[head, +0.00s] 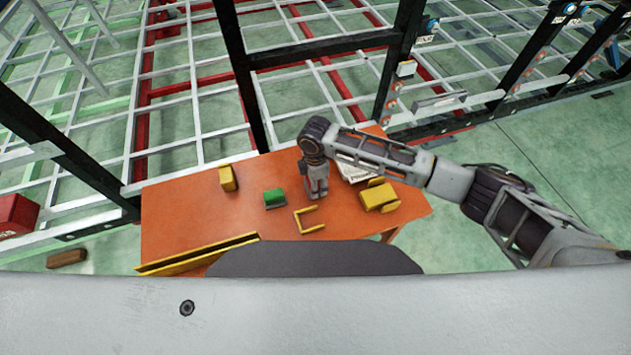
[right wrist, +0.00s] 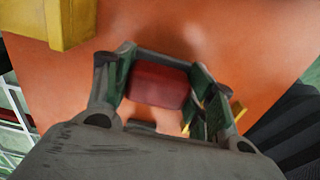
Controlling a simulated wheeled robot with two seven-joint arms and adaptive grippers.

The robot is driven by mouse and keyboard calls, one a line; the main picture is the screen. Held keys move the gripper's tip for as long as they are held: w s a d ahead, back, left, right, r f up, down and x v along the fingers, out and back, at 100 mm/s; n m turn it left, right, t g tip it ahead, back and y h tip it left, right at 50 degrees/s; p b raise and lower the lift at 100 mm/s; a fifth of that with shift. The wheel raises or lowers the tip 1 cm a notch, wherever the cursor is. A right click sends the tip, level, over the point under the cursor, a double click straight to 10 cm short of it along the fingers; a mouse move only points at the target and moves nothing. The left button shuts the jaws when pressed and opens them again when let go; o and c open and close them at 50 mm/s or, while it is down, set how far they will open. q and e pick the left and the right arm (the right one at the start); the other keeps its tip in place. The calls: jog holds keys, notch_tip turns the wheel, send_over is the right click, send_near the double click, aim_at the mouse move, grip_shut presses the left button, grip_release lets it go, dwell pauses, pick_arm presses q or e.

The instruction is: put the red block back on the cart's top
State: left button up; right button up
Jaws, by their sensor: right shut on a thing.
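The cart has an orange top (head: 185,220); the same orange surface fills much of the right wrist view (right wrist: 235,45). My right gripper (head: 318,197) points down over the right half of the top. In the right wrist view the right gripper (right wrist: 160,90) is shut on the red block (right wrist: 157,84), which sits between its fingers. The block is hidden behind the gripper in the head view. I cannot tell whether the block touches the top. My left gripper is not in view.
On the top are a yellow block (head: 228,179), a green block (head: 274,198), a yellow U-shaped piece (head: 308,218), a yellow box (head: 380,196) and a printed paper (head: 353,172). The top's left part is clear. A brown block (head: 66,257) lies on the floor. Dark frame posts (head: 243,75) stand behind.

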jog(key=shift+f, duration=0.1)
jog(key=o, duration=0.9)
jog(key=shift+r, duration=6.15)
